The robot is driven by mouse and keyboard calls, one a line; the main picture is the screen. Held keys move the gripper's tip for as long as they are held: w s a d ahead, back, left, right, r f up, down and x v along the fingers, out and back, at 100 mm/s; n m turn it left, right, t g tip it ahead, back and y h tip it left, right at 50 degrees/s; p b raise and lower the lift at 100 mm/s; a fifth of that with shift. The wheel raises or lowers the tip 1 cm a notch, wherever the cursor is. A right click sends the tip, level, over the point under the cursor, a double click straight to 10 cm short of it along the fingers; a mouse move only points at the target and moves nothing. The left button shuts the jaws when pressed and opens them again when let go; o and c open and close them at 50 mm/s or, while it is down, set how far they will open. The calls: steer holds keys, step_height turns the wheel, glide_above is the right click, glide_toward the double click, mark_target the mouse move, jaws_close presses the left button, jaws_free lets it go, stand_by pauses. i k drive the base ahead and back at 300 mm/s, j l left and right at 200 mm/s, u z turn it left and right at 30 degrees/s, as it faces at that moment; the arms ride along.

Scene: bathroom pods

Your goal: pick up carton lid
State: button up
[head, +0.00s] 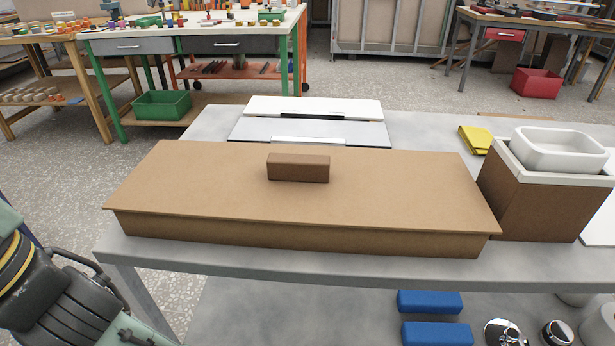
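The carton lid (390,187) is a flat brown cardboard panel with a small brown block handle (298,168) on its top middle. It lies flat on a wide, shallow brown carton (300,236) on the grey table, its edges reaching slightly past the carton's walls. The inside of the carton is hidden under the lid. Dark and green-grey parts of my own arm show at the lower left corner, apart from the lid. No gripper fingertips can be made out in the head view.
White and grey panels (315,106) lie behind the carton. A brown box (525,200) with a white basin (560,150) stands close at its right, and a yellow cloth-like item (475,139) lies behind. Blue blocks (437,333) and round metal parts sit on a lower shelf.

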mark_target(325, 186)
steer(key=i+l+u, duration=0.1)
steer(key=l+u, duration=0.15)
steer(key=l, duration=0.5)
steer(key=l+u, duration=0.25)
steer(key=l, duration=0.5)
steer(key=l+u, duration=0.25)
steer(key=l, duration=0.55)
steer(key=k+l+u, duration=0.25)
steer(key=l, duration=0.45)
steer(key=i+l, duration=0.05)
